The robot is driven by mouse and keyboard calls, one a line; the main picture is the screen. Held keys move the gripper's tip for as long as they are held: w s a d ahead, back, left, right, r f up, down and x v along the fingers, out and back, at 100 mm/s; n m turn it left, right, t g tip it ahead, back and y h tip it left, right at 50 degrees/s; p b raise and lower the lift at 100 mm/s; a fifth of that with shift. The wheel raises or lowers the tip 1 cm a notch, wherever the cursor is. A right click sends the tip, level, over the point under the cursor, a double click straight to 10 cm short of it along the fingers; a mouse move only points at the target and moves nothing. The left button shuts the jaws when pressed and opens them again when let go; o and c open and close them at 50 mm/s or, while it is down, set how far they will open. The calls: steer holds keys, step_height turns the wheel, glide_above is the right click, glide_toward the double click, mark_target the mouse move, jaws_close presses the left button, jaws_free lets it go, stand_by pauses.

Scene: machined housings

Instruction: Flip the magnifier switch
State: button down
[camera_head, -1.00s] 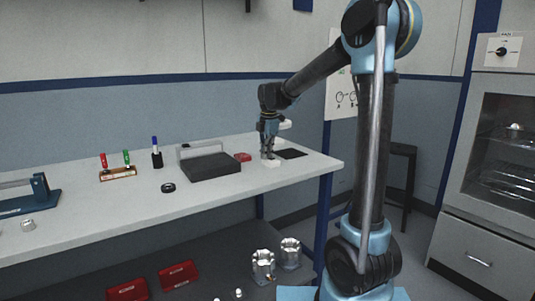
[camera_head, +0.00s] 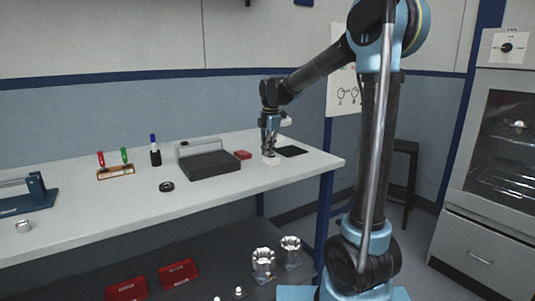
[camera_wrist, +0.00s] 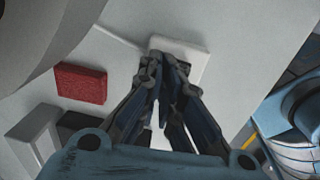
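A small white base (camera_head: 271,160), which looks like the magnifier's, stands on the workbench under my gripper (camera_head: 269,152). In the wrist view the white base (camera_wrist: 190,62) lies directly beyond my fingertips (camera_wrist: 168,68). My fingers point down at it and are drawn together, with no object seen between them. I cannot tell whether the tips touch the base. A pale part (camera_head: 286,122) shows behind my gripper in the head view, and may be the magnifier's head. The switch itself is hidden or too small to make out.
A red block (camera_wrist: 81,84) lies left of the base, with a dark grey box with a handle (camera_head: 209,166) further left. Metal housings (camera_head: 263,263) and red boxes sit below.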

step_height(320, 180, up, 13)
steer(key=w+a, duration=0.2)
steer(key=s+d+f+m, duration=0.5)
steer(key=s+d+m, duration=0.1)
steer(key=s+d, duration=0.3)
steer(key=s+d+f+m, duration=0.4)
steer(key=s+d+m, duration=0.2)
steer(key=s+d, duration=0.25)
steer(key=s+d+f+m, duration=0.4)
steer(key=s+f+m, duration=0.2)
steer(key=s+f, duration=0.2)
steer(key=s+d+f+m+t, duration=0.1)
steer(key=s+d+f+m, duration=0.4)
steer(key=s+f+m, duration=0.2)
step_height(320, 180, down, 4)
steer(key=shift+s+d+r+h, duration=0.15)
steer(key=shift+s+h, duration=0.15)
steer(key=shift+s, duration=0.8)
steer(key=shift+w+f, duration=0.2)
steer(key=shift+w, duration=0.3)
